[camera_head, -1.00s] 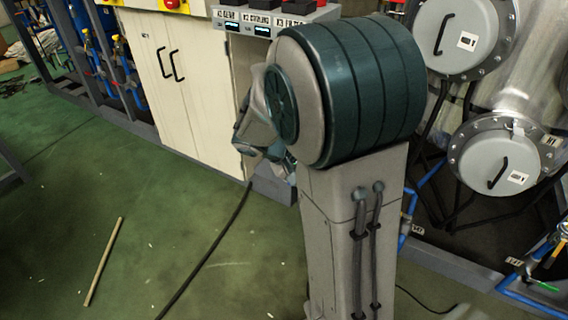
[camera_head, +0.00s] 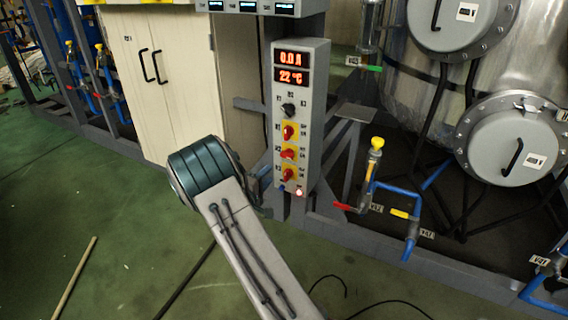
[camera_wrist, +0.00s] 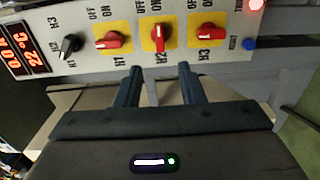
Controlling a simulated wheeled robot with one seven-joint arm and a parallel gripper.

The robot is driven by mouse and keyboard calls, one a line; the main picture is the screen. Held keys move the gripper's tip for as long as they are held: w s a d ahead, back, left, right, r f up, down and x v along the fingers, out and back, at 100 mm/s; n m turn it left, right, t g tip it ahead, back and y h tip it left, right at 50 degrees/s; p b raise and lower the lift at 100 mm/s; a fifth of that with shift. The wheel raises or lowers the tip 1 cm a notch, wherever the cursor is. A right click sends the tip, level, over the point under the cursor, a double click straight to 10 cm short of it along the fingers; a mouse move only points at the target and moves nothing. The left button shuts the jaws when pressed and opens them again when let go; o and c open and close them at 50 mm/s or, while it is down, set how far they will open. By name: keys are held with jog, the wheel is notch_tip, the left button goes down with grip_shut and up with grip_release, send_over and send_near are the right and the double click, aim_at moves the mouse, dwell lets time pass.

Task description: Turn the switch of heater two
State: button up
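The heater two switch, marked H2, is a red knob (camera_wrist: 160,37) on a yellow plate, the middle of three such switches on the grey control panel (camera_head: 318,110). In the wrist view its handle stands upright, toward the ON label, while the H1 (camera_wrist: 113,41) and H3 (camera_wrist: 207,32) handles lie crosswise. It is also the middle red switch in the head view (camera_head: 289,153). My gripper (camera_wrist: 159,72) is open and empty. Its fingers point at the panel, one on each side of H2's line, and appear short of the knob. The head view mostly hides the gripper behind my arm.
The panel also has a black selector knob (camera_wrist: 70,45), red number displays (camera_head: 291,67), a lit lamp (camera_head: 299,192) and a blue button (camera_wrist: 249,43). Blue pipes with valves (camera_head: 375,160) stand right of it. A beige cabinet (camera_head: 150,70) is at left.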

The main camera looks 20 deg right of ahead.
aim_at(285, 157)
jog(key=b+x, duration=0.2)
jog(key=x, duration=1)
jog(key=shift+w+d+b, duration=0.1)
jog(key=shift+d+b, duration=0.1)
jog(key=shift+b, duration=0.2)
grip_shut()
